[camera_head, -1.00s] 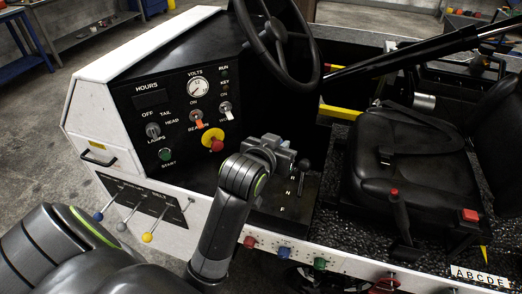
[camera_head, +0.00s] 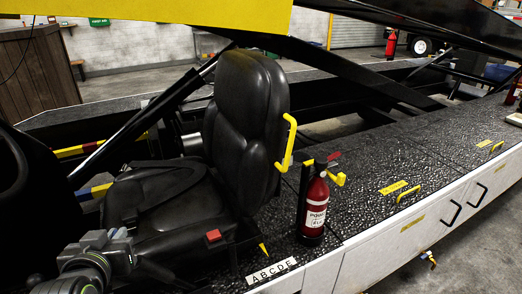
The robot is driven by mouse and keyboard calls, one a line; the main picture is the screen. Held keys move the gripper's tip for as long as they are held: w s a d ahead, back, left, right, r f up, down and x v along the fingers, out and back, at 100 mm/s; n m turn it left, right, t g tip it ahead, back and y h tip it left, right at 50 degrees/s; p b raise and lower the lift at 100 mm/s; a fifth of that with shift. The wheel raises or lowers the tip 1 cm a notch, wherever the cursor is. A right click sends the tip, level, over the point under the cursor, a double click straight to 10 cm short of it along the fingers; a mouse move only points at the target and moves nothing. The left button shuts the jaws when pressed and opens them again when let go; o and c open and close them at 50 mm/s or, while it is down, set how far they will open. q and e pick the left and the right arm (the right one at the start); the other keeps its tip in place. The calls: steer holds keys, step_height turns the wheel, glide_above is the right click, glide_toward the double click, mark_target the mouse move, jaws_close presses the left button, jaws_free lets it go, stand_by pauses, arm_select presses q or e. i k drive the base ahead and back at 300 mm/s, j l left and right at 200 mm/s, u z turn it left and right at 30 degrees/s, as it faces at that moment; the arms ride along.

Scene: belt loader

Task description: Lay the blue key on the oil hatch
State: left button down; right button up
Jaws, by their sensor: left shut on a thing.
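My left gripper (camera_head: 118,240) is at the lower left, in front of the black seat. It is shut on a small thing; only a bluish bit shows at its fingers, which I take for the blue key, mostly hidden. Two yellow labels lie on the black textured deck at the right, a nearer one (camera_head: 393,187) and a farther one (camera_head: 484,143), each beside a yellow handle. Their print is too small to read, so I cannot tell which marks the oil hatch. My right gripper is out of view.
A red fire extinguisher (camera_head: 313,208) stands on the deck between the black seat (camera_head: 245,115) and the nearer label. A yellow armrest-like bar (camera_head: 288,143) rises by the seat back. An "ABCDE" plate (camera_head: 271,271) is at the deck's front edge. The deck around the labels looks clear.

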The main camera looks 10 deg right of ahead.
mark_target(338, 191)
steer(key=l, duration=0.4)
steer(key=i+l+z, duration=0.15)
steer(key=l, duration=0.65)
steer(key=i+l+z, duration=0.1)
steer(key=l, duration=0.3)
steer(key=i+l, duration=0.15)
steer(key=l, duration=0.2)
steer(key=i+l+z, duration=0.15)
steer(key=i+l, duration=0.3)
steer(key=l, duration=0.15)
steer(key=i+l+z, duration=0.15)
steer(key=i+l, duration=0.3)
steer(key=l, duration=0.1)
